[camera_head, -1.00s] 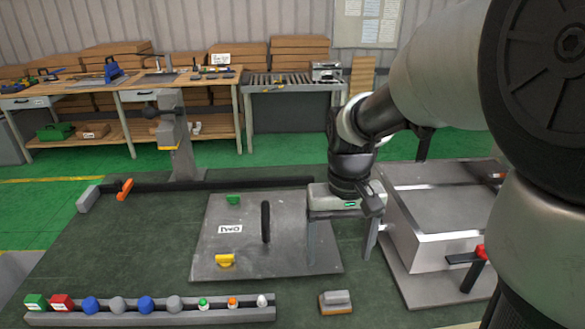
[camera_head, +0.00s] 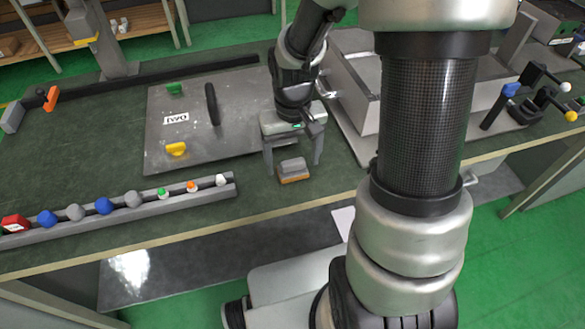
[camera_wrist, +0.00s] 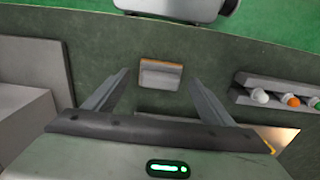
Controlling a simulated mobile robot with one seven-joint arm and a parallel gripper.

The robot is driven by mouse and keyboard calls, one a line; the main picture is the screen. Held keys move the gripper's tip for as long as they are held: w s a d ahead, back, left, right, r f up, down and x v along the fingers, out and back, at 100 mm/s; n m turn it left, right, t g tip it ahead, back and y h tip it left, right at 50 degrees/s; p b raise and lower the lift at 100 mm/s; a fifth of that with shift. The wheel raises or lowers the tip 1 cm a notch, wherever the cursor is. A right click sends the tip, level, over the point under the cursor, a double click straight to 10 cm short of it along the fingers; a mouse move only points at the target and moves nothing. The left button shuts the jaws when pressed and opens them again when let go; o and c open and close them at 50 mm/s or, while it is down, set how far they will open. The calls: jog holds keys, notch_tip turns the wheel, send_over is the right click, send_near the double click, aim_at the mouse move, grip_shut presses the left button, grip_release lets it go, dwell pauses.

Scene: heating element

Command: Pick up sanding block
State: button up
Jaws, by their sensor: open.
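The sanding block (camera_head: 293,170) is a small grey block with an orange-brown base, lying on the dark green bench top near its front edge. My gripper (camera_head: 293,157) is open and empty, its two fingers pointing down just behind and above the block. In the wrist view the block (camera_wrist: 160,75) shows between and beyond the open fingers (camera_wrist: 155,85), apart from both.
A grey rail (camera_head: 120,216) with several coloured knobs lies left of the block. A metal box (camera_head: 355,85) stands behind right. The bench around the block is clear.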

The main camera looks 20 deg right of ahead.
aim_at(293, 161)
jog(key=shift+f, duration=0.55)
jog(key=c, duration=1.2)
notch_tip(293, 161, up, 10)
jog(key=shift+r+p, duration=0.1)
jog(key=shift+p, duration=0.8)
jog(key=o, duration=0.4)
jog(key=shift+c, duration=1.3)
